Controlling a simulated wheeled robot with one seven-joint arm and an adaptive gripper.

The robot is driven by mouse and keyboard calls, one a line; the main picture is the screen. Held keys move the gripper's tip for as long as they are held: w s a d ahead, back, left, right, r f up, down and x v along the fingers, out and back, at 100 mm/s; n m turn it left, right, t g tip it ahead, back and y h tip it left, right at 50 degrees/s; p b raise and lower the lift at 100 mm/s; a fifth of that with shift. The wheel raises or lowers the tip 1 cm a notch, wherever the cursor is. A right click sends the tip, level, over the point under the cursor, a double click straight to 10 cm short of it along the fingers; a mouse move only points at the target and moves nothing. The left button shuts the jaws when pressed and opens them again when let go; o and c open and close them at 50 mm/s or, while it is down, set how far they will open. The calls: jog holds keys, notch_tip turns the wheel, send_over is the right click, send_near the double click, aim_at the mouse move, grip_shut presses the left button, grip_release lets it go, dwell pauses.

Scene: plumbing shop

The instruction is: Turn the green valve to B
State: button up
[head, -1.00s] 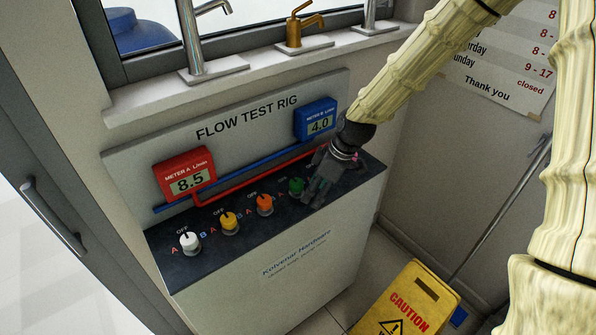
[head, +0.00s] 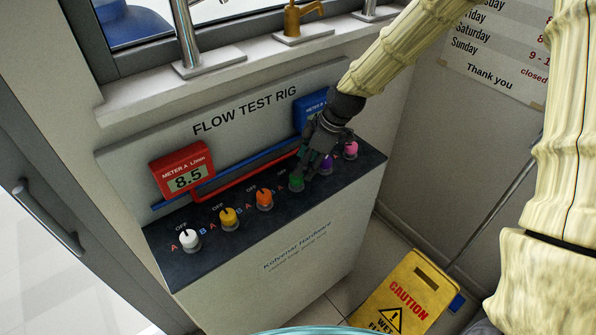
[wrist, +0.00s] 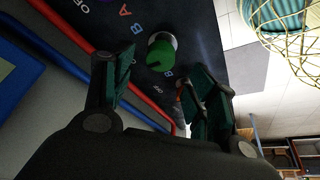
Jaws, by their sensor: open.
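The green valve (head: 297,183) is a round knob on the dark sloped panel of the flow test rig. My gripper (head: 309,168) is above and right of it in the head view and hides part of it. In the wrist view the green valve (wrist: 161,53) shows between and just beyond the tips of my open gripper (wrist: 158,66), with no clear contact. I cannot tell which mark the knob points at.
White (head: 190,240), yellow (head: 229,218) and orange (head: 265,199) valves stand left; purple (head: 326,166) and pink (head: 350,150) ones stand right. Red meter A (head: 182,168) reads 8.5. Blue meter B (head: 311,108) is partly hidden. A yellow caution sign (head: 407,293) stands on the floor.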

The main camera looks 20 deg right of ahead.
aim_at(296, 180)
jog(key=shift+p+x, duration=0.6)
jog(key=shift+x, duration=2.05)
jog(key=shift+c, duration=0.5)
jog(key=c, duration=0.9)
